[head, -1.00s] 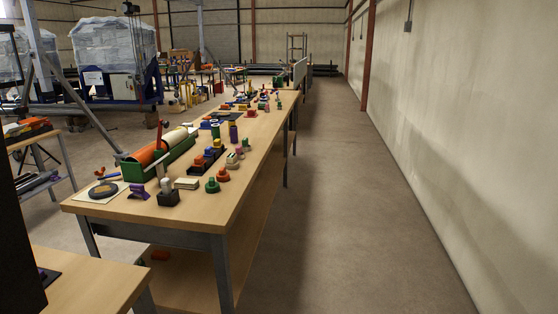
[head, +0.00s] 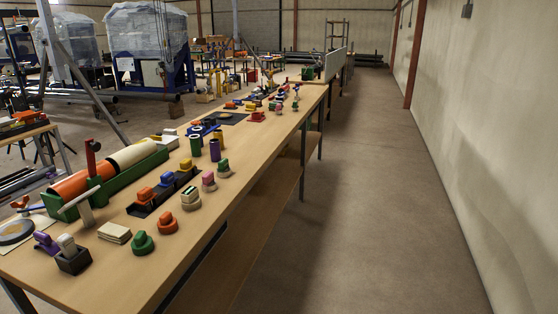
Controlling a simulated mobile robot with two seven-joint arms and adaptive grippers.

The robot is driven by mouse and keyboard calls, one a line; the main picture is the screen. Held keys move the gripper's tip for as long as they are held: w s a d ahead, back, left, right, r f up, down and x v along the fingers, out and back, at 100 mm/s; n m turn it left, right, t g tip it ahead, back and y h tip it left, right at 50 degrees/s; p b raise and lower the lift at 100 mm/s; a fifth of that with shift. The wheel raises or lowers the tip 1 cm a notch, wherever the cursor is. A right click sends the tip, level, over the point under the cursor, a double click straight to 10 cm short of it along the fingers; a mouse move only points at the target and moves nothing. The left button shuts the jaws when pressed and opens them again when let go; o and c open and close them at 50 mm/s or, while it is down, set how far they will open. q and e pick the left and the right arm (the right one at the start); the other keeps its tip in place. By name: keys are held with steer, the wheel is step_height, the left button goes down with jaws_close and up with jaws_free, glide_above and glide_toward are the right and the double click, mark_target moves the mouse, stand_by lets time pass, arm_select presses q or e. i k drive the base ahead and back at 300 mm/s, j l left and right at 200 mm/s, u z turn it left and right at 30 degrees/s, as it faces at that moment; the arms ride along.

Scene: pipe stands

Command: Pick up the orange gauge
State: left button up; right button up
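Several orange things stand on the long wooden table (head: 250,185), and I cannot tell for sure which is the gauge. A small orange piece with a round base (head: 167,223) stands near the front right edge, just right of a similar green piece (head: 143,243). Another orange piece (head: 145,194) sits in a black tray (head: 167,198) with blue and yellow ones. A large orange cylinder (head: 80,185) lies in a green holder (head: 110,187) at the left. Neither gripper is in view.
A beige block (head: 114,232), a black tape dispenser (head: 73,260) and a purple piece (head: 46,242) crowd the near left end. Upright cylinders, one purple (head: 215,149), stand farther back. The floor aisle (head: 360,200) right of the table is clear up to the wall (head: 480,130).

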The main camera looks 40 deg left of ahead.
mark_target(145, 195)
steer(key=i+u, duration=0.35)
steer(key=i, duration=0.5)
steer(key=i+l+u, duration=0.15)
steer(key=i+u, duration=0.15)
steer(key=i, duration=0.55)
steer(key=i+z, duration=0.25)
steer(key=z, duration=0.15)
steer(key=i+j+z, duration=0.15)
steer(key=z, duration=0.25)
steer(key=i+j+z, duration=0.2)
steer(key=z, duration=0.25)
steer(key=i+z, duration=0.1)
steer(key=z, duration=4)
